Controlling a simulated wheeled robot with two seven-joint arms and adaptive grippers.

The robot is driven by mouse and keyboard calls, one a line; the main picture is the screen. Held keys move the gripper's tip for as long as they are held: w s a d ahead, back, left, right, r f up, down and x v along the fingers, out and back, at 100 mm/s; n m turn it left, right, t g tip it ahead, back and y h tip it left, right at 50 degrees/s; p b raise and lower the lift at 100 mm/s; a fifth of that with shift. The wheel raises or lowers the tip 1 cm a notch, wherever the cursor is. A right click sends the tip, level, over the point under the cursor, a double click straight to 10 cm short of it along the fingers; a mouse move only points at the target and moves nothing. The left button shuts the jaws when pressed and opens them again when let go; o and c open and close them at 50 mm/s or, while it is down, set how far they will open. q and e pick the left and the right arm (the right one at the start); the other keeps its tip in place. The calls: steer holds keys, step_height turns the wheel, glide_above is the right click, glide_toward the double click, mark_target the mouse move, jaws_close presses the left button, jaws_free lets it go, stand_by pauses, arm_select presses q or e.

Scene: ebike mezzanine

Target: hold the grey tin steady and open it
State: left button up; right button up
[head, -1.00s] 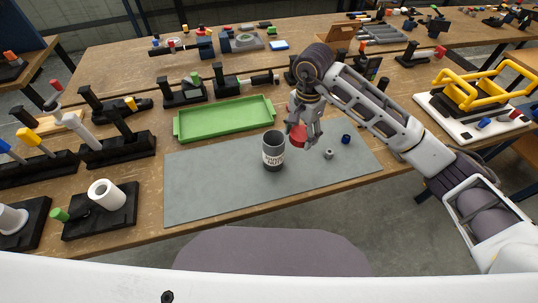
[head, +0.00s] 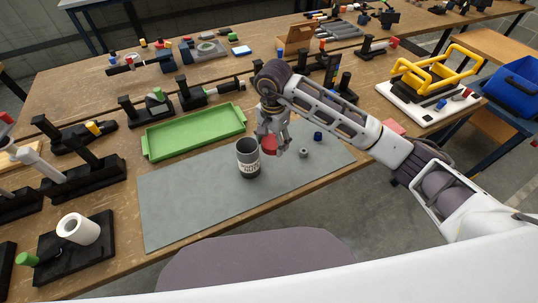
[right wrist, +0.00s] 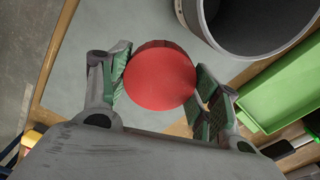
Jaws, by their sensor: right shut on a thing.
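The grey tin (head: 248,160) stands upright on the grey mat (head: 180,205), with a white printed label on its side. Its top is open; the right wrist view shows its rim and dark inside (right wrist: 255,22). My right gripper (head: 271,146) is beside the tin on its right. It is shut on a round red lid (right wrist: 160,78), held between its two fingers; the lid also shows in the head view (head: 268,145). The lid is apart from the tin's rim. My left gripper is not in view.
A green tray (head: 195,132) lies behind the mat. A small grey nut-like part (head: 304,153) and a dark blue one (head: 318,136) lie on the mat's right. A black stand with a white roll (head: 78,230) is at the left. The mat's left part is clear.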

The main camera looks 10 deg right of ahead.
mark_target(272, 160)
steer(key=shift+f, duration=1.55)
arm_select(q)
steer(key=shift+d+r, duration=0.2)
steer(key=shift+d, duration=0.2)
arm_select(e)
steer(key=shift+f+p, duration=0.45)
steer(key=shift+f, duration=1.35)
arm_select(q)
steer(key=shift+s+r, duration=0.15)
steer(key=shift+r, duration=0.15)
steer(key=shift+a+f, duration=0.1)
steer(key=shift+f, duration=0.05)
arm_select(e)
steer(key=shift+f, duration=0.2)
steer(key=o, duration=1.1)
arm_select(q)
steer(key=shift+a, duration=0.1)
arm_select(e)
steer(key=shift+o, duration=0.2)
steer(key=shift+r, duration=0.15)
